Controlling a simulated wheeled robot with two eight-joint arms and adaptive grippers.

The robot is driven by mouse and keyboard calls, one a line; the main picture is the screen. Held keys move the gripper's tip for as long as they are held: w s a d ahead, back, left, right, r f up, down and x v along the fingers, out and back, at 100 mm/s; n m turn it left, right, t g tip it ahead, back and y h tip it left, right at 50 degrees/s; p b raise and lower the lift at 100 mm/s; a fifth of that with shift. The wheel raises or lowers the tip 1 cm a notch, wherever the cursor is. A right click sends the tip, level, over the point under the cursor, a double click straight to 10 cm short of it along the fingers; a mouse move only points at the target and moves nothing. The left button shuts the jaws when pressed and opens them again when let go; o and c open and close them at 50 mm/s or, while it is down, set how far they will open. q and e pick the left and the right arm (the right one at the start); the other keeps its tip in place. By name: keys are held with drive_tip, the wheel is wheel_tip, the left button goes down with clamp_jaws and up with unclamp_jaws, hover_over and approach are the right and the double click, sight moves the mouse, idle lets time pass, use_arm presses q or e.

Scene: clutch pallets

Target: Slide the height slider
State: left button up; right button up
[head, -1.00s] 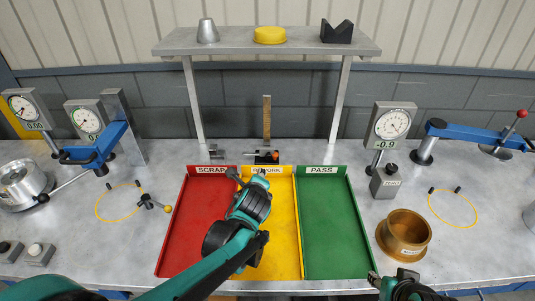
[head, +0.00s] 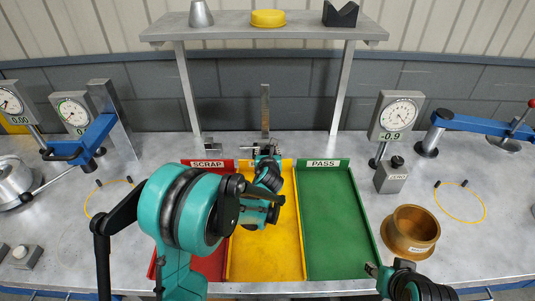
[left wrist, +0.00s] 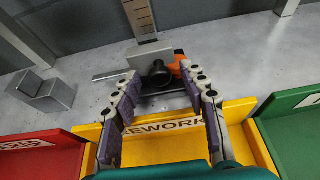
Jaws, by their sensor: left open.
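The height gauge stands upright behind the yellow tray. Its ruled post (head: 265,108) rises from a base at the back of the bench. In the left wrist view, the post (left wrist: 142,18) meets a grey slider block (left wrist: 150,57) with a black round knob (left wrist: 158,76) and an orange part (left wrist: 179,67). My left gripper (head: 265,155) is over the back end of the yellow tray, in front of the gauge. In the left wrist view, my left gripper's fingers (left wrist: 163,82) are apart, with the knob between their tips in the picture; contact cannot be told. My right gripper (head: 378,272) shows partly at the bottom.
Red, yellow (head: 290,250) and green (head: 335,220) trays lie in front of the gauge. A shelf (head: 265,32) spans above it. A grey notched block (left wrist: 54,92) stands left of the gauge.

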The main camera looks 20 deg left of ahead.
use_arm(q)
drive_tip(key=shift+w+a+f, duration=0.1)
drive_tip(key=shift+w, duration=0.15)
drive_tip(key=shift+c, duration=0.3)
clamp_jaws()
wheel_tip(320, 180, up, 11)
drive_tip(key=p, duration=0.7)
drive_tip(key=shift+r, duration=0.2)
use_arm(e)
wheel_tip(320, 180, up, 7)
use_arm(q)
drive_tip(key=shift+o, duration=0.3)
unclamp_jaws()
